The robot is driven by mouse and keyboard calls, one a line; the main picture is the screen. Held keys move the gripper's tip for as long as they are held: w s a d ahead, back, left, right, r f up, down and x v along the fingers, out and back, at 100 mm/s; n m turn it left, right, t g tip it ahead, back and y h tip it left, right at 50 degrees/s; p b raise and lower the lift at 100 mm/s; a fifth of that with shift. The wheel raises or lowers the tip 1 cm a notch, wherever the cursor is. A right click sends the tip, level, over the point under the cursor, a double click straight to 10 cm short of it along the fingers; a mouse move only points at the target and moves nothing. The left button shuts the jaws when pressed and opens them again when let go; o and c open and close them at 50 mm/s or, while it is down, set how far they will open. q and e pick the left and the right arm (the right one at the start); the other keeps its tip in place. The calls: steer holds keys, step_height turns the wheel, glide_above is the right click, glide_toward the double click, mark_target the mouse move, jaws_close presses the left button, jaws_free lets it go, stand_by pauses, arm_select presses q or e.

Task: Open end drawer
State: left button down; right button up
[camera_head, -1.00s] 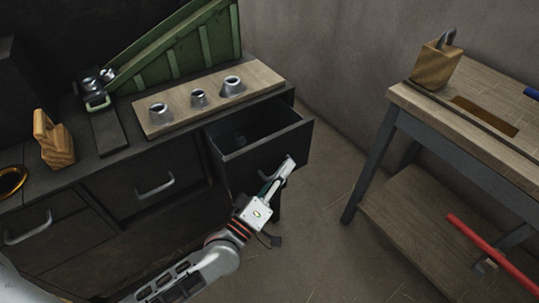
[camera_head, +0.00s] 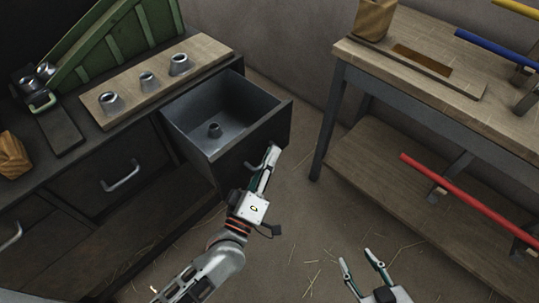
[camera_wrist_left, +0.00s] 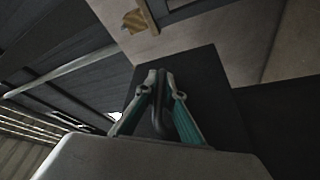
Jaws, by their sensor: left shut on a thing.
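The end drawer (camera_head: 228,125) of the dark cabinet is pulled well out in the head view. My left gripper (camera_head: 268,160) is at the drawer's front and is shut on the drawer handle (camera_head: 254,166). In the left wrist view the handle (camera_wrist_left: 158,122) lies between the fingers, against the dark drawer front (camera_wrist_left: 205,85). My right gripper (camera_head: 358,268) is at the bottom of the head view, fingers spread and empty, above the floor and apart from the cabinet.
A wooden board (camera_head: 150,85) with metal cups lies on the cabinet top beside a green ramp (camera_head: 105,40). Another drawer handle (camera_head: 121,178) is to the left, its drawer shut. A workbench (camera_head: 420,75) stands right, with a red rod (camera_head: 465,190) low down. Floor between is open.

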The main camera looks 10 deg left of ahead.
arm_select(q)
steer(key=c, duration=2.4)
jaws_free()
steer(key=shift+c, duration=0.2)
steer(key=shift+s, duration=0.1)
steer(key=v, duration=1.2)
